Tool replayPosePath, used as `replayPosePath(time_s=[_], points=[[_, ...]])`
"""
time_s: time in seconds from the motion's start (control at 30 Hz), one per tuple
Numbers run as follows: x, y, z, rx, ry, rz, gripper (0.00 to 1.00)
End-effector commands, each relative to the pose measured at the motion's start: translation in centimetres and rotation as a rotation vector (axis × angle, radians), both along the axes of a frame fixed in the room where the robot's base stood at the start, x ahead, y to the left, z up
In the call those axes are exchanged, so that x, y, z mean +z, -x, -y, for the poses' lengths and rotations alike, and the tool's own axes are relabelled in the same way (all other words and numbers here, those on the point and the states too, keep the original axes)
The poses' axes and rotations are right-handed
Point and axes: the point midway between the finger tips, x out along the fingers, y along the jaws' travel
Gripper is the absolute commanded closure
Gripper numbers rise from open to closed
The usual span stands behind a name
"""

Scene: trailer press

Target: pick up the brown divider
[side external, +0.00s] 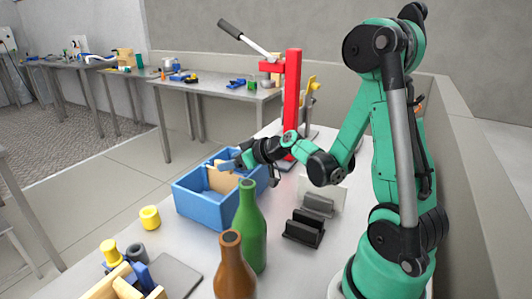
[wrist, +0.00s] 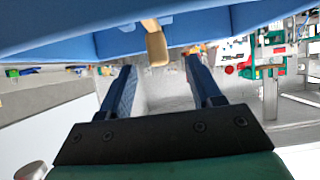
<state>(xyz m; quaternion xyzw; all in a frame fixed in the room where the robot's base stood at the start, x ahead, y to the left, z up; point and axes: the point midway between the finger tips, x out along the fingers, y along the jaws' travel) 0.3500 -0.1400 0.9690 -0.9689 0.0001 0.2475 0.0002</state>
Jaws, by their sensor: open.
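The brown divider (side external: 222,182) is a light tan board standing inside the blue bin (side external: 200,207) in the side view. In the wrist view a narrow end of the divider (wrist: 155,44) shows beyond my fingertips, roughly centred between them, against the blue bin wall (wrist: 60,25). My gripper (side external: 243,163) is over the back right part of the bin, close to the divider. In the wrist view my gripper (wrist: 158,66) has its two fingers apart with nothing held. Whether a finger touches the divider cannot be told. The divider's lower part is hidden by the bin.
A green bottle (side external: 248,225) and a brown bottle (side external: 232,268) stand in front of the bin. A red press (side external: 293,105) stands behind. Black holders (side external: 304,228) are to the right.

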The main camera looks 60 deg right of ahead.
Motion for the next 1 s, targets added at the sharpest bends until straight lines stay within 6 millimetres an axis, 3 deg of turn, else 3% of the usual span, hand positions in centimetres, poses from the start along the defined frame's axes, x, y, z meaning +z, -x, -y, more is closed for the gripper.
replayPosePath(time_s=[0.3,0.63,0.83,1.0], points=[[-1.5,-2.7,0.0,0.0,0.001,0.0,0.42],[-1.6,-3.0,0.0,0.0,0.001,0.0,0.42],[-1.6,-2.9,0.0,-0.001,0.0,0.0,0.99],[-1.6,-3.0,0.0,-0.001,0.0,0.0,1.0]])
